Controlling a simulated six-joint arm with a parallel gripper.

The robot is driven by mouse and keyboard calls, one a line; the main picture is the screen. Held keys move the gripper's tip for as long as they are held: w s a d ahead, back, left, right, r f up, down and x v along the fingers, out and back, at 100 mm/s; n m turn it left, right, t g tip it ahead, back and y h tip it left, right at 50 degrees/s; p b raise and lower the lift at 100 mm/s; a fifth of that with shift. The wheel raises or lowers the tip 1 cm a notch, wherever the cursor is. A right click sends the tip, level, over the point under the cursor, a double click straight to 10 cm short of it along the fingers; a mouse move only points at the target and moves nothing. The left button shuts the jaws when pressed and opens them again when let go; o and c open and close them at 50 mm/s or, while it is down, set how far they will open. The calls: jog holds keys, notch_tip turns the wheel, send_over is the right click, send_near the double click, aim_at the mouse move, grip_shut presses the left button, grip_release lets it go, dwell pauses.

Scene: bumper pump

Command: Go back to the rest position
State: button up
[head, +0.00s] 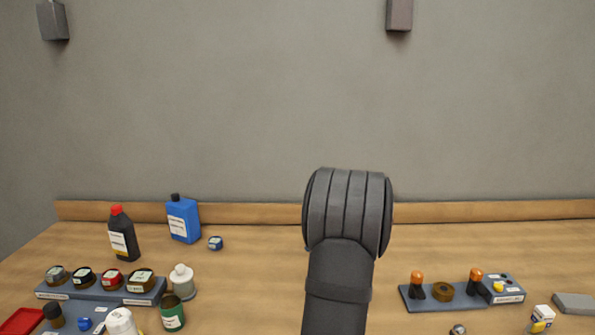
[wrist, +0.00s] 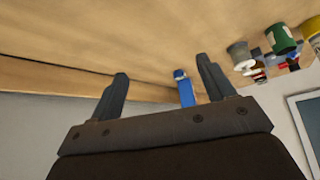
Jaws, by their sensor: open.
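My gripper (wrist: 160,88) is open in the wrist view, with its two dark fingers spread apart and nothing between them close up. A blue object (wrist: 186,92), which looks like the blue bottle, shows farther off between the fingers. In the head view my dark arm rises in front of the middle of the table, and the gripper itself cannot be made out. The arm hides part of the table and of its back edge.
The wooden table (head: 255,282) carries a black bottle (head: 123,240), a blue bottle (head: 184,222) and a rack of jars (head: 100,294) on the left. A grey tray (head: 425,303) with orange-topped items is on the right. The wall behind is bare below two hanging boxes.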

jog(key=d+m+t+h, duration=0.1)
jog(key=d+m, duration=0.3)
jog(key=d, duration=1.2)
jog(key=shift+w+f+t+h, duration=0.25)
jog(key=shift+f+t+h, duration=0.05)
jog(key=shift+f, duration=0.05)
